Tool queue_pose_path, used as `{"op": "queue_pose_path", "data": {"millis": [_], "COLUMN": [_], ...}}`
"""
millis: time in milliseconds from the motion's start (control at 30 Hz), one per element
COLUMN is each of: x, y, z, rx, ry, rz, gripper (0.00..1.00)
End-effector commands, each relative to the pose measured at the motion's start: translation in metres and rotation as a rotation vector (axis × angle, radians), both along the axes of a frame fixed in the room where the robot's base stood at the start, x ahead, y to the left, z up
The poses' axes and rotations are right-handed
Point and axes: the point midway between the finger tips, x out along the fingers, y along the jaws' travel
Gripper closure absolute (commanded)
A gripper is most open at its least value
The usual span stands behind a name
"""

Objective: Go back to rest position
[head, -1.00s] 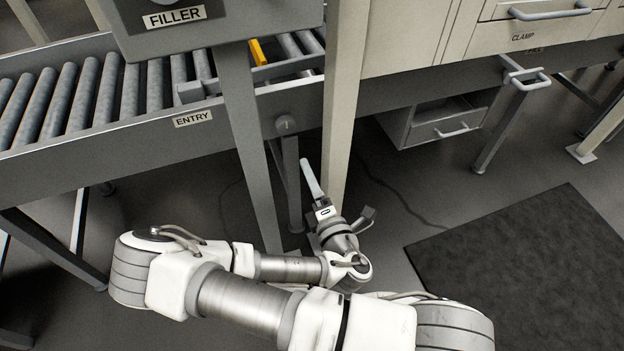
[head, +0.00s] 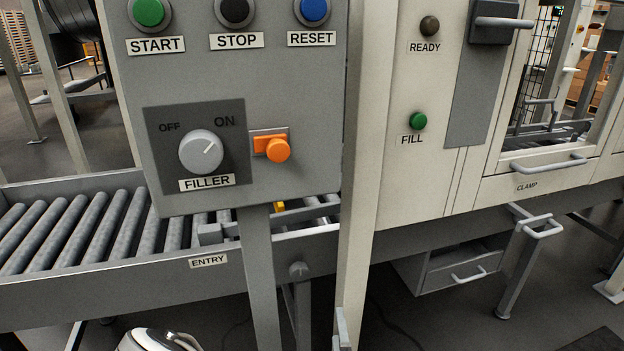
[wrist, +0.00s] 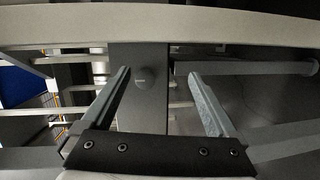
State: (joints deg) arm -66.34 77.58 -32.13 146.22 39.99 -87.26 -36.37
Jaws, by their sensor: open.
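My gripper (wrist: 162,80) is open and empty in the wrist view, its two fingers spread apart. Behind the fingers are a grey post (wrist: 140,110) with a round knob and pale horizontal bars. In the head view only a fingertip (head: 341,328) shows at the bottom edge, in front of the pale machine post (head: 362,200). A white part of my arm shows at the bottom left. The rest of the arm is out of view.
A control panel (head: 230,85) with START, STOP and RESET buttons and a FILLER knob (head: 201,152) turned toward ON stands above the entry roller conveyor (head: 80,230). Floor shows below the conveyor.

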Motion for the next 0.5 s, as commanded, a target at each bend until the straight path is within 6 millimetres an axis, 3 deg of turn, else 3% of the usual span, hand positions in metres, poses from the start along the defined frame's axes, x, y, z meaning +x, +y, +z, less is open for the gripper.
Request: {"op": "queue_pose_path", "data": {"millis": [233,500], "x": [0.009,0.009], "y": [-0.019,-0.014], "z": [-0.013,-0.01], "rx": [0.329,0.652], "ry": [0.203,0.408], "rz": [-0.279,-0.484], "gripper": [0.06,0.06]}}
